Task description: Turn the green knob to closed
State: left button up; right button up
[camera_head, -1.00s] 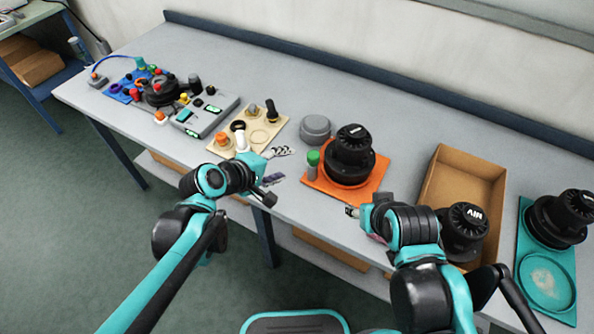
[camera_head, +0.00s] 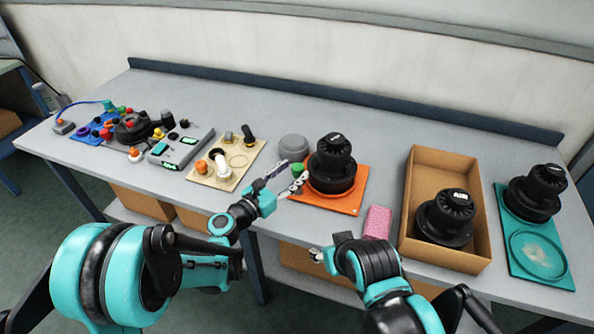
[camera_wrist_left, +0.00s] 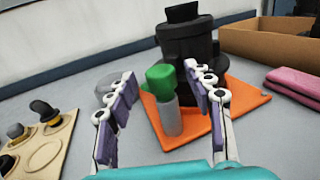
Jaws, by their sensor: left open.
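The green knob (camera_wrist_left: 160,82) sits on top of a grey cylindrical post (camera_wrist_left: 171,117) at the near left corner of an orange mat (camera_wrist_left: 190,140). In the head view the green knob (camera_head: 297,169) is small and partly hidden by my left fingers. My left gripper (camera_head: 282,180) is open in front of it. In the left wrist view the two purple-padded fingers (camera_wrist_left: 165,97) stand apart, with the knob showing between them and beyond, nearer the right finger. My right gripper (camera_head: 318,255) is near the table's front edge, away from the knob; its opening is unclear.
A black scrubber tank (camera_head: 332,165) stands on the orange mat right behind the knob. A grey round lid (camera_head: 292,147) lies behind left. A beige board (camera_head: 205,178) with knobs is left, a pink cloth (camera_head: 377,222) and cardboard box (camera_head: 408,200) right.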

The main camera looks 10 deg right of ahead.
aim_at(298, 166)
pick_arm(q)
jog(key=shift+b+x, duration=0.3)
jog(key=shift+x, duration=1.3)
jog(key=c, duration=1.2)
